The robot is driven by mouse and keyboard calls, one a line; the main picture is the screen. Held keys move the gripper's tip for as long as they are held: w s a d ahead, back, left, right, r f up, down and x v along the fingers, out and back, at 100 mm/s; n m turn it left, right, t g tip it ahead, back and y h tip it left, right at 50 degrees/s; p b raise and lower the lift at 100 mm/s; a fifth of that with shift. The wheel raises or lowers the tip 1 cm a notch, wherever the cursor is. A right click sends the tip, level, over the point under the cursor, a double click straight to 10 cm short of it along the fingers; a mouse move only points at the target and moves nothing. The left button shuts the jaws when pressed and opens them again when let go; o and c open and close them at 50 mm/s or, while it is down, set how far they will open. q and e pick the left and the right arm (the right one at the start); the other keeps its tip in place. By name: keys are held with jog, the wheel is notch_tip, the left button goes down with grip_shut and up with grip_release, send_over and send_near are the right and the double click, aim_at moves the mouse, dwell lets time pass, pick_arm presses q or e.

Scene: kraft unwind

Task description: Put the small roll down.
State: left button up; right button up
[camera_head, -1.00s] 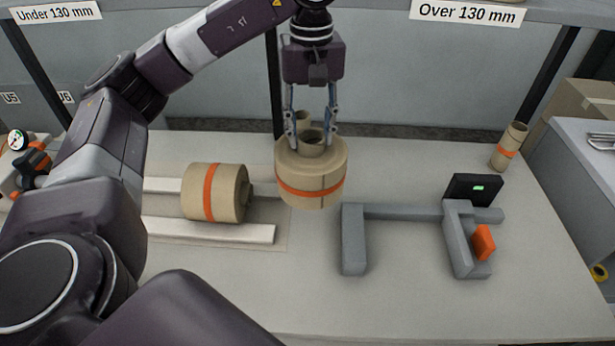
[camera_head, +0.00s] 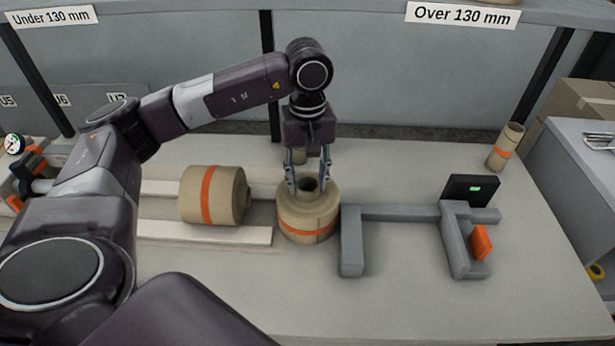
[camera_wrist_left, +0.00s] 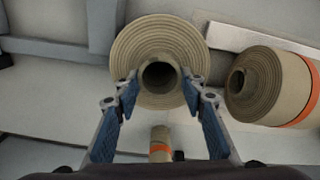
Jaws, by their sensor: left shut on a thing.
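The small roll (camera_head: 308,222) is a brown kraft roll with an orange band, upright with its core facing up. In the head view it is low at the table, between the white rails and the grey stand; I cannot tell whether it touches the table. My left gripper (camera_head: 308,183) points down and is shut on the roll's core. In the left wrist view the roll (camera_wrist_left: 160,45) shows its wound end and dark core hole, with the gripper's fingers (camera_wrist_left: 158,92) at either side of the core. My right gripper is not in view.
Another kraft roll (camera_head: 213,195) lies on its side on white rails (camera_head: 205,235) to the left. A grey stand (camera_head: 352,245) with a small display (camera_head: 470,189) is close on the right. A thin banded tube (camera_head: 506,147) stands at the back right. The front table is clear.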

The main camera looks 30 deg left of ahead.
pick_arm(q)
jog(key=o, duration=0.8)
jog(key=shift+f, duration=0.1)
jog(key=o, duration=0.5)
jog(key=shift+d, duration=0.1)
